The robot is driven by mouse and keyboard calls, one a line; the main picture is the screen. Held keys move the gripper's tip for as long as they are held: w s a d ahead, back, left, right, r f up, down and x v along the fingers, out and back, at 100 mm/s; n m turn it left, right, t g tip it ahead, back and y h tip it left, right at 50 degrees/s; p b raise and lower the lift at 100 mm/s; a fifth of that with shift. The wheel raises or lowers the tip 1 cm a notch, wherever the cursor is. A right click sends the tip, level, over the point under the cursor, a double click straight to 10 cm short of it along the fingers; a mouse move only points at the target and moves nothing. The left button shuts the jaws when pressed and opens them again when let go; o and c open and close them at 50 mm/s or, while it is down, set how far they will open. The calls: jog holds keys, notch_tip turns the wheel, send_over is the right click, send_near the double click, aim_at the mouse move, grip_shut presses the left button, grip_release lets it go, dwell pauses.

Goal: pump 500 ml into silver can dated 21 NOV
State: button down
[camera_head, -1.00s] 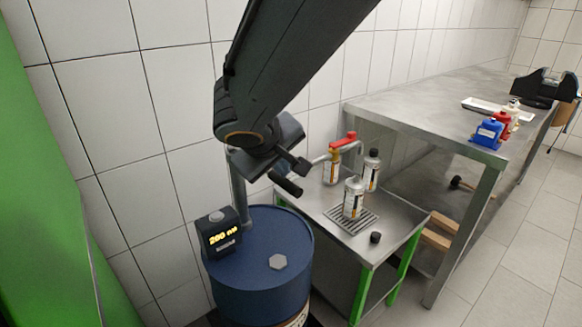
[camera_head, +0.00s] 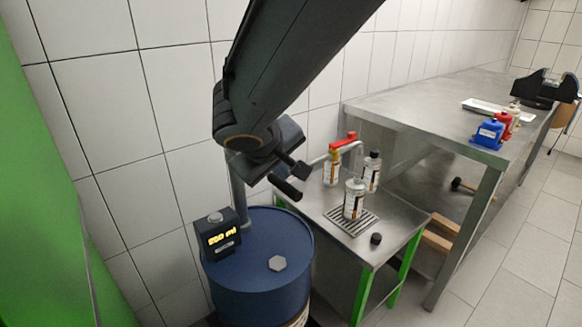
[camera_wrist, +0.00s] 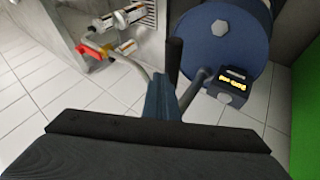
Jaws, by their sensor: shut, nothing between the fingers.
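A silver can (camera_head: 354,200) with a white label stands upright on the drip grate (camera_head: 366,224) of a small steel table. Dates on the labels are too small to read. A pump spout with a red lever (camera_head: 344,141) reaches over the table. The blue drum (camera_head: 255,275) carries a black meter (camera_head: 218,237) with yellow digits, blurred, perhaps 250 ml. My gripper (camera_head: 300,170) is shut and empty, by the pump's black handle (camera_head: 286,187); contact is unclear.
A loose black cap (camera_head: 376,238) lies on the small table. A tiled wall stands behind; a green panel (camera_head: 35,200) is at left.

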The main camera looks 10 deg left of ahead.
jog(key=shift+s+d+f+b, duration=0.1)
jog(key=shift+d+f+b, duration=0.05)
jog(key=shift+f+b, duration=1.5)
jog(key=shift+s+d+f+b, duration=0.1)
jog(key=shift+f+b, duration=1.3)
jog(key=shift+b, duration=0.35)
dwell(3.9)
